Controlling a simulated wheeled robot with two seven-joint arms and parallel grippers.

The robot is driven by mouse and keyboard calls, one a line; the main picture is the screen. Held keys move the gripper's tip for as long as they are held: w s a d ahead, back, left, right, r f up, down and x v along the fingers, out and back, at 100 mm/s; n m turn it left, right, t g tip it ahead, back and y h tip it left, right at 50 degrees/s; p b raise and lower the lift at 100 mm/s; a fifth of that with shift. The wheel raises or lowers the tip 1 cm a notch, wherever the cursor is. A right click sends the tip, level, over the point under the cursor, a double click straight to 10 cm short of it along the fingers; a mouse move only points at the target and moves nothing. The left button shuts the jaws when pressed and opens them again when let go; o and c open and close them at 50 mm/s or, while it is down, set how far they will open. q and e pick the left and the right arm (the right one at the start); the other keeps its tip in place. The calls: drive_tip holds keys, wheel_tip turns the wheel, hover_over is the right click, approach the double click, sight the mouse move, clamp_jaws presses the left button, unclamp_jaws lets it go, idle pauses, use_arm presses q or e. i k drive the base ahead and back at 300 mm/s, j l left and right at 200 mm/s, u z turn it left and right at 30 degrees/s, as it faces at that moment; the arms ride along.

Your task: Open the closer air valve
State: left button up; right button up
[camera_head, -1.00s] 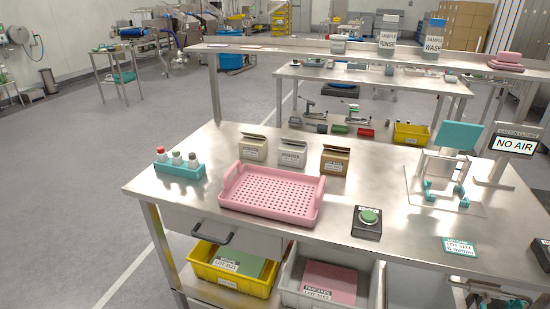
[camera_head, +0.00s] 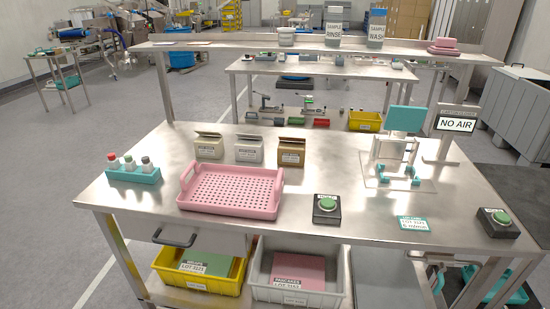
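I cannot make out an air valve with certainty. A sign reading "NO AIR" (camera_head: 455,124) stands at the right end of the steel workbench (camera_head: 330,170). Beside it is a clear-framed fixture with teal parts (camera_head: 394,160) and a teal panel behind it. Below the bench's right end are metal tubes and teal parts (camera_head: 438,282), partly hidden by the bench top; I cannot tell what they are. Neither of my grippers is in view.
A pink perforated tray (camera_head: 232,210), three small boxes, a teal bottle rack (camera_head: 134,175) and two green-button boxes (camera_head: 327,209) (camera_head: 497,223) stand on the bench. Yellow (camera_head: 200,285) and grey bins sit below it. Grey cabinets (camera_head: 540,110) stand at the right; open floor lies left.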

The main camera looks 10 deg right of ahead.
sight(442, 269)
drive_tip(key=l+z, duration=0.1)
drive_tip(key=z, duration=1.4)
